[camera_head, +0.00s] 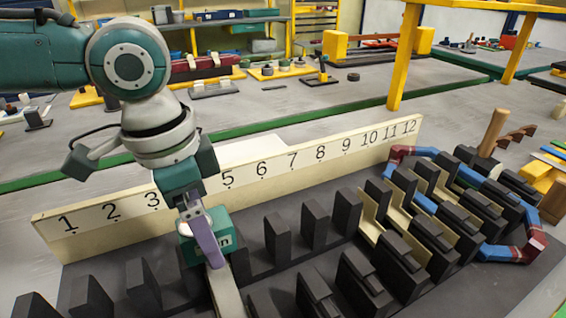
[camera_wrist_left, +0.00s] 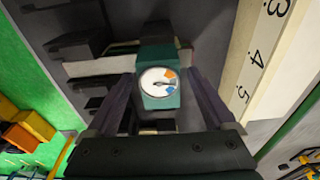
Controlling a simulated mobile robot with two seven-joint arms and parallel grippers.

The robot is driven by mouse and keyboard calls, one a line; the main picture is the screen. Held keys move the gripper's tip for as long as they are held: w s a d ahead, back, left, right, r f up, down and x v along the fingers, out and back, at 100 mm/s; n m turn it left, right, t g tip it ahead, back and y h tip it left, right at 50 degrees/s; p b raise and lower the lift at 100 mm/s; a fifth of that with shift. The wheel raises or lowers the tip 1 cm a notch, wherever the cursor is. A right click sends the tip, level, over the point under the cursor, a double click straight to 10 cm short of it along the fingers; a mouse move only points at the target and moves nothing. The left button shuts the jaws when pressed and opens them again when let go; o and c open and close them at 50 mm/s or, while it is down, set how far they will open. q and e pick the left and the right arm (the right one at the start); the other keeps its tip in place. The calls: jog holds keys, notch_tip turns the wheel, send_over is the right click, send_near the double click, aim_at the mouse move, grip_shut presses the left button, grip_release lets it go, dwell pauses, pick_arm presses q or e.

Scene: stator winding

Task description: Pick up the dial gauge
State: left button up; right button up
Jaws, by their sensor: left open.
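The dial gauge (camera_wrist_left: 159,88) is a teal block with a round white dial and orange and blue marks. In the left wrist view it sits between the two purple fingers of my left gripper (camera_wrist_left: 160,78), with a finger on either side. The fingers are apart, and I cannot tell whether either touches the gauge. In the head view the gauge (camera_head: 226,228) shows as a teal box behind the fingers of my left gripper (camera_head: 207,238), partly hidden by them, in front of the number board near 4 and 5. My right gripper is not in view.
A cream board (camera_head: 300,165) numbered 1 to 12 stands along the back of the dark slotted stator (camera_head: 310,218). Blue and red coils (camera_head: 497,252) fill slots at the right. A yellow post (camera_head: 405,55) rises behind. Dark teeth stand close around my left gripper.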

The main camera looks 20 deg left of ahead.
pick_arm(q)
jog(key=shift+f, duration=0.25)
grip_shut()
dwell(0.5)
jog(key=shift+r, duration=0.1)
notch_tip(320, 180, up, 25)
jog(key=p, duration=0.8)
jog(key=shift+p, duration=0.35)
